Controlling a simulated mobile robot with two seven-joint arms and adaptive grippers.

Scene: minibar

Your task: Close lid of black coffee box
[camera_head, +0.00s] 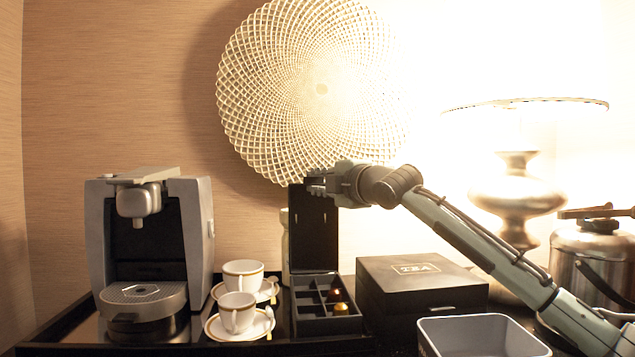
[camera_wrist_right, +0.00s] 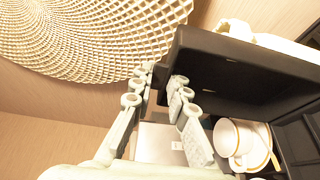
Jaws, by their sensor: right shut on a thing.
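The black coffee box (camera_head: 328,326) stands on the dark tray, its divided compartments open to view with a few capsules inside. Its lid (camera_head: 314,240) stands upright at the back of the box. My right gripper (camera_head: 317,184) is at the lid's top edge, its arm coming in from the right. In the right wrist view, the fingers of my right gripper (camera_wrist_right: 163,84) are shut on the corner of the dark lid (camera_wrist_right: 235,70). The exact contact is partly hidden. My left gripper is not in view.
A coffee machine (camera_head: 199,235) stands on the left, with two white cups (camera_head: 236,312) on saucers beside the box. A closed black box (camera_head: 420,283) and a grey bin (camera_head: 480,335) are on the right. A lamp (camera_head: 517,200) and metal pot (camera_head: 580,258) stand behind my arm.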

